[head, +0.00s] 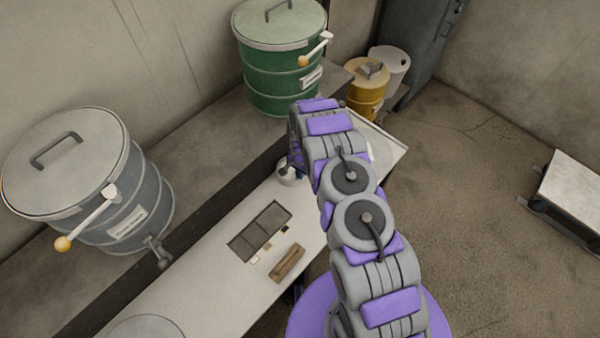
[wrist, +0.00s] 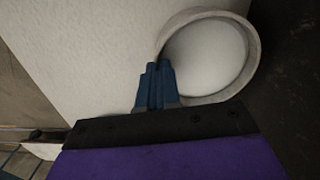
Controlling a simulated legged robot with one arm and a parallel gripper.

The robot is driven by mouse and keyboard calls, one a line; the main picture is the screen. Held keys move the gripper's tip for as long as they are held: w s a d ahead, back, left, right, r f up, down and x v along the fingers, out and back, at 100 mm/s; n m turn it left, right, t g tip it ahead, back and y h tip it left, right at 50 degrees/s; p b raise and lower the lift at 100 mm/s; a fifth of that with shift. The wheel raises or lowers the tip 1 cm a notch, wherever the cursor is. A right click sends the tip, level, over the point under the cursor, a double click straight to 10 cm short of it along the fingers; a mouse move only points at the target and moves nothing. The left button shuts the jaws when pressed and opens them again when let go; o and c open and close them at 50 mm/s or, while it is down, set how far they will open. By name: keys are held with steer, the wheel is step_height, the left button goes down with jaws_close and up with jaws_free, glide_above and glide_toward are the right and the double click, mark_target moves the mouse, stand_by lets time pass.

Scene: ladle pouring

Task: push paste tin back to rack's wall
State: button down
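A round, pale tin with a grey rim (wrist: 253,45) and white inside fills the upper right of the wrist view; I take it for the paste tin. In the head view a small part of it (head: 286,176) shows beside my arm's end. My gripper's blue fingers (wrist: 157,66) are together, at the tin's left side, overlapping its rim in the picture. Whether they touch it I cannot tell. The tin stands on a pale top (head: 205,285), close to the dark strip (head: 205,218) along its back. My arm hides most of the gripper in the head view.
A dark divided tray (head: 260,230) and a brown wooden block (head: 287,262) lie on the pale top. A grey drum (head: 110,200) and a green drum (head: 280,65), each with a ladle, stand behind. A yellow barrel (head: 365,88) is farther back.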

steer(key=shift+s+d, duration=0.1)
steer(key=shift+d, duration=0.85)
steer(key=c, duration=1.3)
jaws_free()
steer(key=shift+a, duration=0.15)
step_height(320, 180, up, 17)
steer(key=shift+r+p, duration=0.1)
steer(key=shift+p, duration=1)
steer(key=shift+r, duration=0.1)
steer(key=s+d+r+n, duration=0.25)
steer(key=s+r, duration=0.55)
steer(key=r, duration=0.4)
steer(key=s+d+r+n, duration=0.1)
steer(key=s+d+r, duration=0.3)
steer(key=s+r, duration=0.55)
steer(key=s+d+r+n, duration=0.1)
steer(key=s+r, duration=0.3)
steer(key=s, duration=0.4)
steer(key=s+d+r+n+g+b, duration=0.1)
steer(key=s+r, duration=0.2)
steer(key=s, duration=0.5)
steer(key=s+d+r+n, duration=0.1)
steer(key=s+r, duration=0.3)
steer(key=s, duration=0.4)
steer(key=shift+s+d+r+n+g+b, duration=0.25)
steer(key=shift+s+r+n+g+b, duration=0.05)
steer(key=shift+n+g, duration=0.15)
